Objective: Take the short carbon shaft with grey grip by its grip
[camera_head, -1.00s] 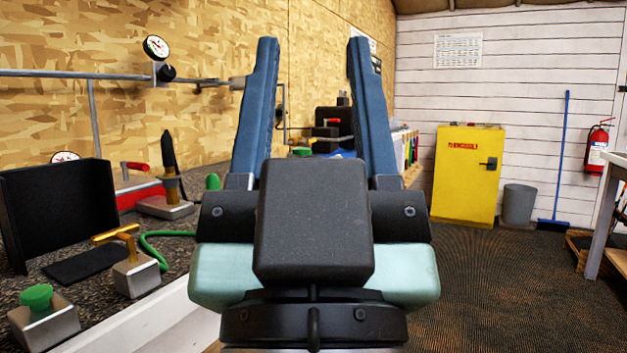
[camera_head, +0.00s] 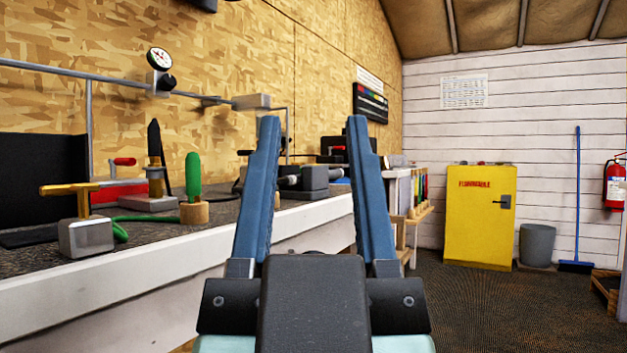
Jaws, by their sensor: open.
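My gripper (camera_head: 313,122) is open and empty in the head view, its two blue fingers pointing up and forward, away from me. I cannot pick out the short carbon shaft with grey grip for certain. Beyond the gap between the fingers, a dark vise-like block (camera_head: 312,178) with grey round parts stands on the bench, partly hidden by the left finger. Several thin upright coloured items stand in a wooden rack (camera_head: 413,218) past the bench's far end, just right of the right finger. They are too small to tell apart.
The workbench (camera_head: 160,290) runs along the left wall. On it stand a yellow-handled clamp (camera_head: 85,237), a green-handled tool (camera_head: 193,178) and a dark upright tool (camera_head: 155,160). A yellow cabinet (camera_head: 478,225), grey bin (camera_head: 537,245) and blue broom (camera_head: 577,200) stand at the back.

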